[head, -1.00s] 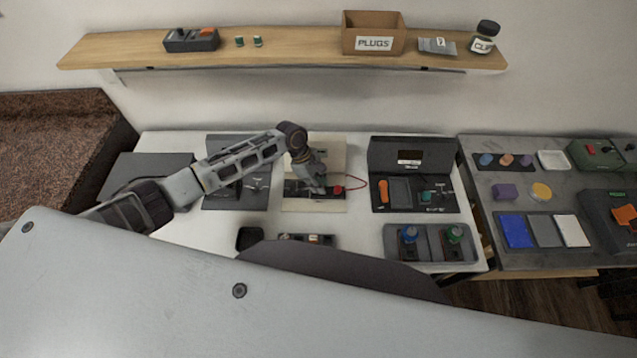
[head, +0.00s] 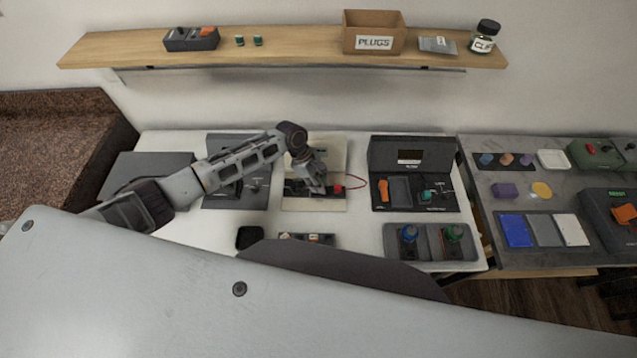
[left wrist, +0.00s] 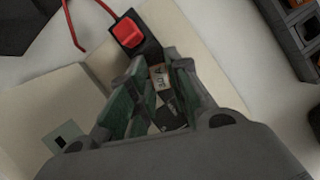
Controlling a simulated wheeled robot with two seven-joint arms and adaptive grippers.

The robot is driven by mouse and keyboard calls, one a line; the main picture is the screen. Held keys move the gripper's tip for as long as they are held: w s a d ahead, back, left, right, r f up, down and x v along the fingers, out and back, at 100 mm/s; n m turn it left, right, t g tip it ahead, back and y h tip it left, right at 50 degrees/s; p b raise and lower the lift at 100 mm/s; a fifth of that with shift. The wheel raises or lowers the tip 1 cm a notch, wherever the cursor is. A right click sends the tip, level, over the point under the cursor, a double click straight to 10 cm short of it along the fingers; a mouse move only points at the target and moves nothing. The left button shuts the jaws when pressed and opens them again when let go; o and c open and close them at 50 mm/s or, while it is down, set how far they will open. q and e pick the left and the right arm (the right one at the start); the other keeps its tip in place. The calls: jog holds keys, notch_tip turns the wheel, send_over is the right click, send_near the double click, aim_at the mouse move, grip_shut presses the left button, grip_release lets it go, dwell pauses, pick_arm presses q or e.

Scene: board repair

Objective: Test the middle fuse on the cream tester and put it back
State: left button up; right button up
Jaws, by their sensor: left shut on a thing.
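The cream tester (head: 328,150) lies on the white table, with a dark strip across its lower half and a red button (head: 338,188) on the strip's right end. A red wire runs off to its right. The button also shows in the left wrist view (left wrist: 128,32). My left gripper (head: 319,190) is low over the strip, left of the button. In the left wrist view its green-lined fingers (left wrist: 160,72) are shut on a small fuse with a tan, lettered face (left wrist: 157,82). Whether the fuse sits in the tester's contacts is hidden. My right gripper is out of view.
A fuse holder (head: 327,239) at the table's front is partly hidden by my body. A dark board (head: 222,195) lies left, under my arm.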

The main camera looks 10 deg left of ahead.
pick_arm(q)
jog(key=shift+f, duration=0.4)
dwell(0.5)
jog(key=o, duration=0.9)
jog(key=o, duration=0.3)
jog(key=shift+r+p, duration=0.85)
jog(key=shift+p, duration=0.4)
jog(key=shift+r, duration=0.7)
dwell(0.4)
jog(key=shift+r, duration=0.15)
dwell(0.3)
